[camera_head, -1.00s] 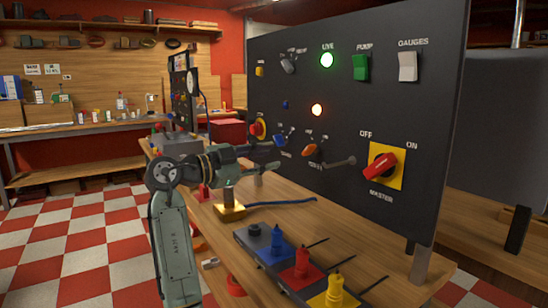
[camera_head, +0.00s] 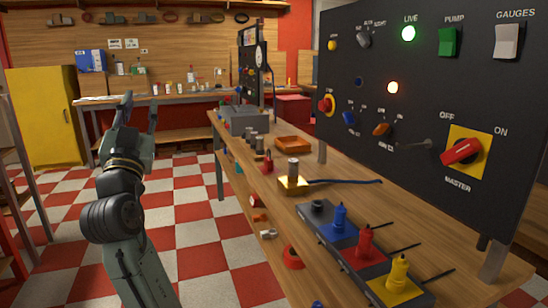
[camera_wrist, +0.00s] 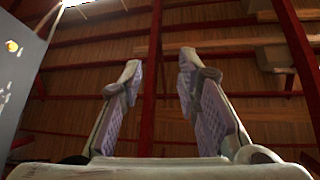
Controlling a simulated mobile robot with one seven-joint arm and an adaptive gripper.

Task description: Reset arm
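My gripper (camera_head: 138,113) is raised at the left in the head view, pointing up, clear of the workbench. In the wrist view its two fingers (camera_wrist: 158,75) stand apart with nothing between them. Behind them that view shows the wooden ceiling with red beams. The black control panel (camera_head: 430,90) stands at the right of the head view. Its red master switch (camera_head: 461,151) sits on a yellow plate, tilted between the OFF and ON labels. The green LIVE light (camera_head: 408,33) and an orange-white light (camera_head: 392,87) below it are lit.
A yellow cabinet (camera_head: 45,115) stands at the left. The checkered floor around my arm is open.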

